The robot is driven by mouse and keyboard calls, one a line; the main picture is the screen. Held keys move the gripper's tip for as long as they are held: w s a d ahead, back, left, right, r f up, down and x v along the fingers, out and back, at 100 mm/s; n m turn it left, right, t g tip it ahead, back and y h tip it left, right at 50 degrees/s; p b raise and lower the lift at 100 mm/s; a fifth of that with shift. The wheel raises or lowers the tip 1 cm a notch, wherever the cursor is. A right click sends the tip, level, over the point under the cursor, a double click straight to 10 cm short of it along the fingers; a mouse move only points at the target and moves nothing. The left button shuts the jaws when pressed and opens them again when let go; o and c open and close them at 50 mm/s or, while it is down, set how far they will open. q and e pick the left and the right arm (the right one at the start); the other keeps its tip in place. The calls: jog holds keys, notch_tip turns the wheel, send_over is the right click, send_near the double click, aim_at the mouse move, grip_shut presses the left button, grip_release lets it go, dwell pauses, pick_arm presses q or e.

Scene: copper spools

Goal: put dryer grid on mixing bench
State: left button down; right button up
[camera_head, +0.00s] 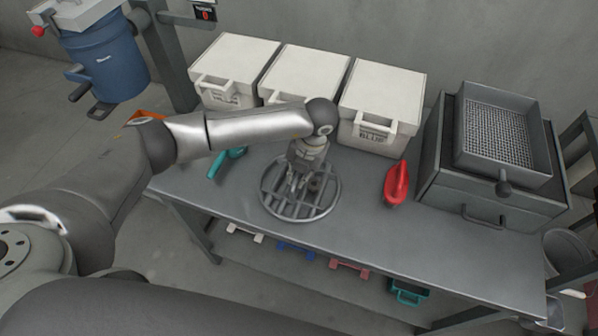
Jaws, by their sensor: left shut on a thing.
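The dryer grid (318,211), a round dark grey metal grid with bars, is over the middle of the grey mixing bench (430,240). My left gripper (301,188) is above the grid's middle, pointing down, and shut on it. The grid looks level and very near the bench top; I cannot tell whether it touches. The fingers hide part of its bars. My right gripper is not in view.
White lidded boxes (381,90) stand along the bench's back. A red scoop (397,184) lies right of the grid, and a teal tool (226,162) lies left. A grey drawer unit with a mesh tray (500,140) stands at right. The front right bench top is clear.

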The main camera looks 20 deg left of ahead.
aim_at(307, 186)
pick_arm(q)
jog(key=shift+f, duration=0.1)
jog(key=c, duration=1.5)
grip_release()
jog(key=shift+r, duration=0.3)
jog(key=r, duration=0.3)
jog(key=d+r+b, duration=0.1)
jog(key=r, duration=0.3)
jog(key=d+r+b, duration=0.1)
jog(key=r, duration=0.3)
jog(key=shift+d+r, duration=0.15)
jog(key=shift+r, duration=0.1)
